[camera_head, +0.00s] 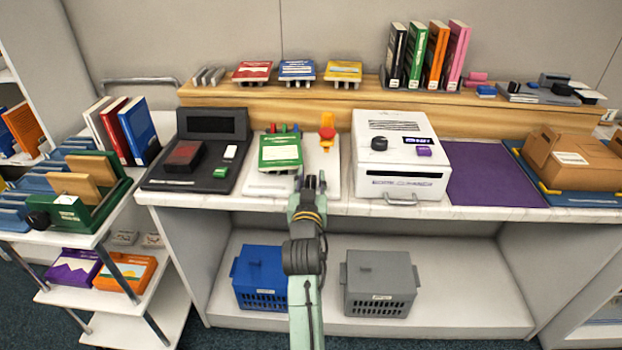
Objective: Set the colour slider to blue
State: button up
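A white device (262,185) on the counter holds a green labelled block (280,152). Several small coloured tabs (284,128), among them red, blue and green, stand along its back edge. They may belong to the colour slider, but I cannot make out a slider knob or its setting. Just right of it, a red and orange upright part (327,130) stands on a white base. My gripper (311,181) is at the counter's front edge, in front of and just right of the green block. It appears empty, and its finger opening is too small to judge.
A black machine (208,125) stands left and a white box with a black knob (402,150) stands right. A purple mat (490,174) lies farther right. A wooden shelf (330,95) with cartridges and books runs behind. Blue (262,270) and grey (378,275) crates sit below.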

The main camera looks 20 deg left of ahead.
grip_shut()
